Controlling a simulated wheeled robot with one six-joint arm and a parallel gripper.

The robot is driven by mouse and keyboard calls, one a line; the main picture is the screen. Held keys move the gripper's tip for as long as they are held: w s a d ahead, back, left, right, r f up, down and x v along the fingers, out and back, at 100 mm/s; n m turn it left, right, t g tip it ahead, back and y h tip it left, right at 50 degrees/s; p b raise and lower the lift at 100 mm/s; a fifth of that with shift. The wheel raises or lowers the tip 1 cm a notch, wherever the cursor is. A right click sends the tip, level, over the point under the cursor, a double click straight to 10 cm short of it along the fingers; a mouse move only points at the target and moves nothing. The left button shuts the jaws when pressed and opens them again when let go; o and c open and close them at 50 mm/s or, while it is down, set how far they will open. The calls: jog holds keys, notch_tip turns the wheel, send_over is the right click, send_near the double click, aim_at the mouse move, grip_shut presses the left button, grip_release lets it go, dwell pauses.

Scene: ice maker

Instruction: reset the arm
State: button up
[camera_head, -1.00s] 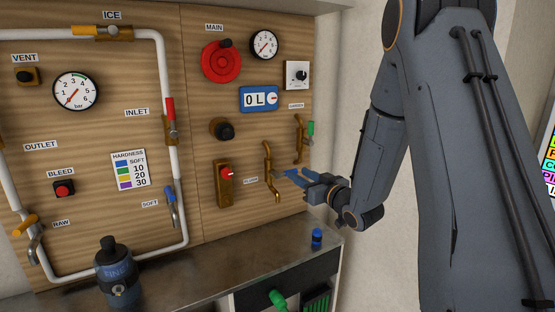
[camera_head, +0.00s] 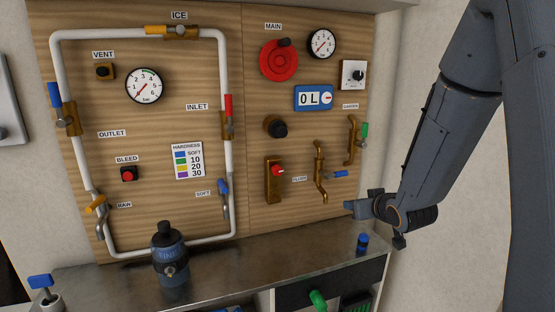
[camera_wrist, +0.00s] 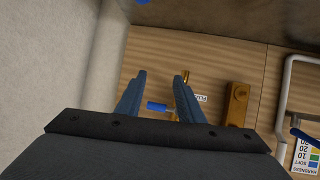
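My arm comes down from the upper right in the head view, ending in my gripper (camera_head: 350,205) in front of the panel's lower right. The wrist view shows my gripper (camera_wrist: 158,76) open, its two dark blue-grey fingers apart with nothing held. The blue lever handle of the flush tap (camera_head: 338,174) lies roughly level, pointing right, just above and left of my gripper. In the wrist view the blue handle (camera_wrist: 157,106) appears between the fingers, with a gap to them.
The wooden panel (camera_head: 205,60) carries pipes, valves, gauges and a red main wheel (camera_head: 278,60). Below is a metal counter (camera_head: 215,262) with a dark blue bottle (camera_head: 169,258) and a small blue-topped item (camera_head: 362,242). Pale wall is at right.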

jog(key=s+a+f+g, duration=0.2)
jog(key=s+g, duration=0.2)
jog(key=s, duration=0.5)
jog(key=s+a+f+m+g+h, duration=0.1)
jog(key=s+g, duration=0.3)
jog(key=s, duration=0.6)
jog(key=s+a+f+g, duration=0.3)
jog(key=s+g, duration=0.1)
jog(key=s, duration=0.6)
jog(key=shift+s+m, duration=0.25)
jog(key=shift+m, duration=0.15)
